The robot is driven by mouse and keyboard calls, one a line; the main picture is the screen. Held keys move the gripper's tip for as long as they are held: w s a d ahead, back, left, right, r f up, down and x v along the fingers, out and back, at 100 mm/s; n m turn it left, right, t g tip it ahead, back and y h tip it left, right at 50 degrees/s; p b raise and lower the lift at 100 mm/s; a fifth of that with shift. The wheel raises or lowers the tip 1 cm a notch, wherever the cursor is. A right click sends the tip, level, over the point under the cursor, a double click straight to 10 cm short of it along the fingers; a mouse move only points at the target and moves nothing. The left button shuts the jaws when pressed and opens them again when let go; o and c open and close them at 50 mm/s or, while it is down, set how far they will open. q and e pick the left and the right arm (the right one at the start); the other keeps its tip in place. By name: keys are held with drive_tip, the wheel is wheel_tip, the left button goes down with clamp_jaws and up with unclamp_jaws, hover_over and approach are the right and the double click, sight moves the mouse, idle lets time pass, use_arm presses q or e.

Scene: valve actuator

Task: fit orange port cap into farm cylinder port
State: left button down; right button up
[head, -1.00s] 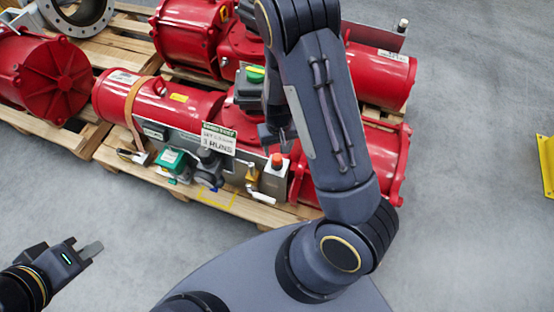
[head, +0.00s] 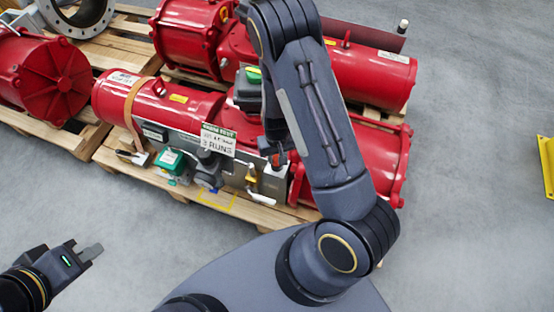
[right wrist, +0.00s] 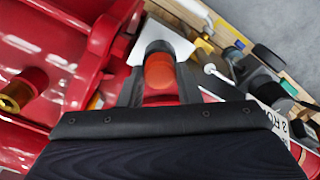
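The orange cap (right wrist: 159,71) stands between the two fingers of my right gripper (right wrist: 161,84) in the right wrist view, with a dark round part at its far end. The fingers lie close along both sides; whether they press on it is unclear. In the head view my right gripper (head: 273,152) is low at the right end of the grey control panel and mostly hides the cap. A brass round fitting (right wrist: 22,91) sits on the red cylinder body at the left of the wrist view; I cannot tell whether it is the port. My left gripper (head: 86,250) is open and empty, lower left.
The red actuator (head: 160,100) lies on a wooden pallet (head: 110,155), with other red cylinders behind it. A white label (head: 218,139), a green-topped box (head: 170,160) and a yellow handle (head: 252,175) crowd the panel.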

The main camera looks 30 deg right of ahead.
drive_tip(key=shift+c, duration=1.1)
